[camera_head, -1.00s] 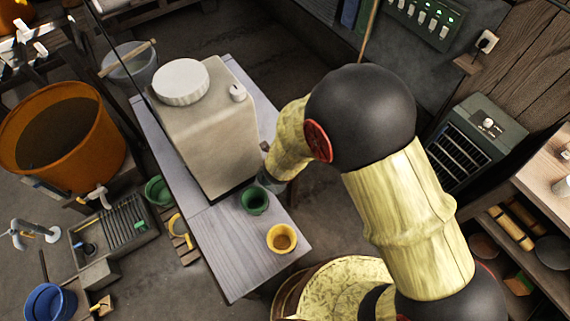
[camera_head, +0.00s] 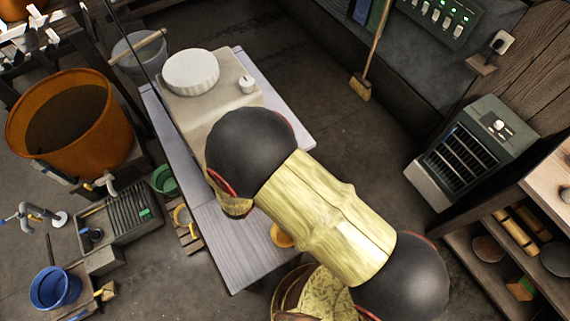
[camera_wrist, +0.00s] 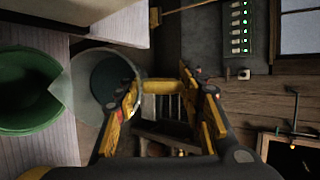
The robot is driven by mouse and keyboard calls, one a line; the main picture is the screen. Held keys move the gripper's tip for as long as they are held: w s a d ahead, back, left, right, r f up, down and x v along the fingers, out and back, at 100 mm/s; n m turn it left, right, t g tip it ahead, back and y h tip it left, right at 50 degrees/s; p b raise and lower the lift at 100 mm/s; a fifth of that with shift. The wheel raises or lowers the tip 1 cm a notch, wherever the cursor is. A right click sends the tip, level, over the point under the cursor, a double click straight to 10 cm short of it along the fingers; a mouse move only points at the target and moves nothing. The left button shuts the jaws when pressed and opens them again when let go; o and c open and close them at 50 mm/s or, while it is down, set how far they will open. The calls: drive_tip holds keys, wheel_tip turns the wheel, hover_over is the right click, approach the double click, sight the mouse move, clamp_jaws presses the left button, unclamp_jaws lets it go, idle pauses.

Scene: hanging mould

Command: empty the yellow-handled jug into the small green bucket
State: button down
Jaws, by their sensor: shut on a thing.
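In the wrist view my gripper (camera_wrist: 158,82) is shut on the yellow handle (camera_wrist: 163,90) of the jug. The jug (camera_wrist: 78,82) is pale and translucent, with dark contents inside. Its pointed spout faces left, towards the small green bucket (camera_wrist: 28,92), and its tip appears at or just over the bucket's rim. I cannot tell how far the jug is tilted, and no stream shows. In the head view my arm hides the gripper, the jug and the green bucket.
A heater (camera_head: 470,150) and shelves are at the right. The floor between table and heater is clear.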

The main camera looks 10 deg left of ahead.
drive_tip(key=shift+s+a+r+n+t+h+b, duration=0.3)
drive_tip(key=shift+s+a+t+h+b, duration=0.4)
drive_tip(key=shift+b, duration=0.6)
drive_tip(key=shift+s+a+r+n+t+h+b, duration=0.25)
drive_tip(key=shift+a+t+h+b, duration=0.2)
drive_tip(key=shift+t+b, duration=0.65)
drive_tip(key=shift+s+a+b, duration=0.15)
drive_tip(key=shift+a+b, duration=0.05)
drive_tip(key=shift+b, duration=0.5)
drive_tip(key=shift+s+a+r+n+t+h+b, duration=0.2)
drive_tip(key=shift+s+a+n+t+h+b, duration=0.2)
drive_tip(key=shift+s+a+n+t+h, duration=0.45)
drive_tip(key=shift+s+a+r+t, duration=0.15)
drive_tip(key=shift+a+r+t, duration=0.15)
drive_tip(key=shift+r+t, duration=0.35)
drive_tip(key=shift+f, duration=0.15)
